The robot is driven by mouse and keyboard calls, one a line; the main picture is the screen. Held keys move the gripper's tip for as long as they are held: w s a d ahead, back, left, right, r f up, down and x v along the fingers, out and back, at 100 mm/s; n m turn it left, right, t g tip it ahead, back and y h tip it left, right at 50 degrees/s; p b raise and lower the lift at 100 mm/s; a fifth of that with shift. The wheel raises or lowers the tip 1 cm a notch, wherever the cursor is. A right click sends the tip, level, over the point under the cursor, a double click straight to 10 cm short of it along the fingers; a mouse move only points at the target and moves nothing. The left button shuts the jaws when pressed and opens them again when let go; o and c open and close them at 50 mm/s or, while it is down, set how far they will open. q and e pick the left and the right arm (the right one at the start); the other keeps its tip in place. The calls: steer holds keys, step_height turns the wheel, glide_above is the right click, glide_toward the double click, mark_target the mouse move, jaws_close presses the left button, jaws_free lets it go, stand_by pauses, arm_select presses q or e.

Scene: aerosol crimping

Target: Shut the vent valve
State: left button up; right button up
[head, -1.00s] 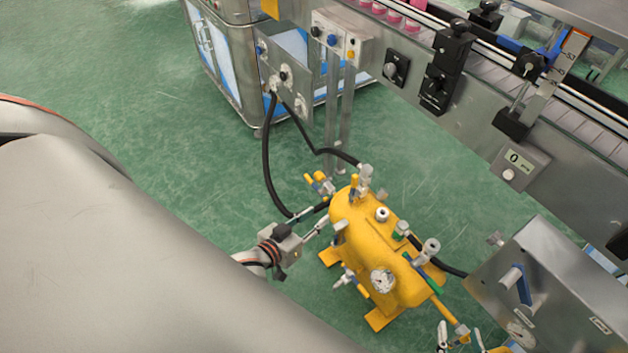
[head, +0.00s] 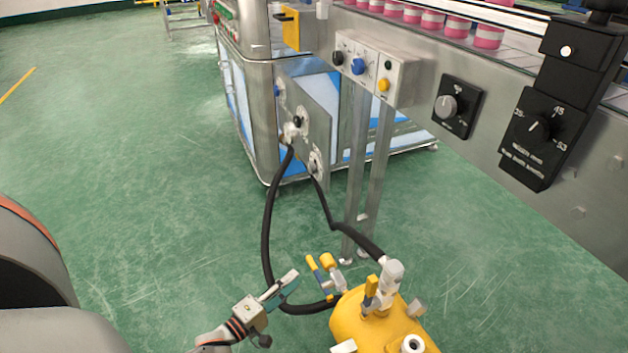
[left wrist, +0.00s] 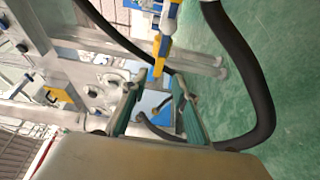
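The yellow tank (head: 385,328) stands at the bottom right of the head view, cut off by the frame edge. A valve with a yellow lever (head: 318,276) sits at its hose inlet on the left, and another yellow lever (head: 371,292) stands upright on its top. I cannot tell for sure which is the vent valve. My left gripper (head: 286,285) is just left of the inlet valve, apart from it. In the left wrist view the gripper (left wrist: 155,88) is open, its two fingers apart and empty, with a yellow lever (left wrist: 162,50) beyond the fingertips.
A black hose (head: 267,230) loops from the steel panel (head: 305,125) down past my left gripper to the tank. Another hose (head: 325,205) runs behind. Steel conveyor legs (head: 368,170) stand behind the valves. The green floor at left is clear.

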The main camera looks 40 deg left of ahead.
mark_target(310, 266)
arm_select(q)
steer(key=shift+w+r+b, duration=0.1)
steer(key=shift+w+b, duration=0.8)
steer(key=shift+w, duration=2.8)
arm_select(e)
steer(key=shift+s+a+m, duration=0.15)
steer(key=shift+a+m, duration=0.6)
steer(key=shift+m, duration=0.55)
arm_select(q)
jaws_close()
